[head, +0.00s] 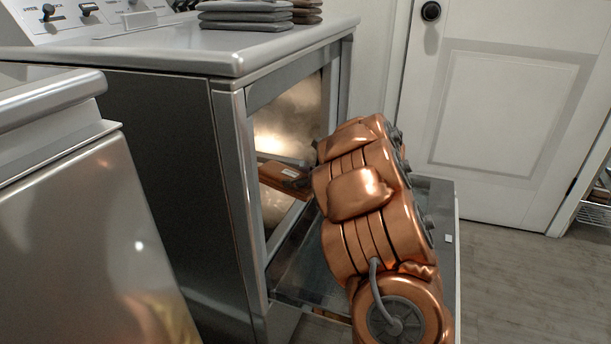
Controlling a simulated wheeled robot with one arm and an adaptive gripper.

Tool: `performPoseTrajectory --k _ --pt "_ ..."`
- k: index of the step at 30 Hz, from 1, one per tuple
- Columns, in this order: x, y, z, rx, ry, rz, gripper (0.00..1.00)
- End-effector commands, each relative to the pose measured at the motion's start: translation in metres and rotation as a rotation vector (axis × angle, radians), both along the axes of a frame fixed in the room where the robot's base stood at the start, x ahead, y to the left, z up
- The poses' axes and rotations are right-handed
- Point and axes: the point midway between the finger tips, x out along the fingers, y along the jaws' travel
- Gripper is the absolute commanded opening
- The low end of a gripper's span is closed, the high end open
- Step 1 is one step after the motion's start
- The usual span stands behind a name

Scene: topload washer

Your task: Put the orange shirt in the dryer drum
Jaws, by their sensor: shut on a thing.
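The dryer has its front open, and its lit drum (290,112) shows through the opening. My gripper (290,174) is small and partly hidden behind my copper arm. It is shut on a flat, folded orange-brown thing, which appears to be the orange shirt (272,176). The shirt is held roughly level at the drum opening, its left end close to the left edge of the opening as seen here. How deep it is inside, and whether it touches the drum, I cannot tell.
The dryer's door (437,205) is folded down, beneath and behind my arm. Folded grey cloths (245,14) and brown cloths (306,10) lie on the dryer top. Another appliance (85,220) stands close at left. A white room door (500,110) is behind; floor is clear at right.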

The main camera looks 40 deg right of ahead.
Motion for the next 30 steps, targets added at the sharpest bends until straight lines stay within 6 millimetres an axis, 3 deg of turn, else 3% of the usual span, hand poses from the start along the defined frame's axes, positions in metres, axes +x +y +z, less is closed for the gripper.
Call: performPoseTrajectory --k 11,30 --pt "0.031 0.018 -0.01 -0.004 -0.002 0.002 0.22" --pt "0.078 0.046 -0.01 -0.002 0.0 0.0 0.22"
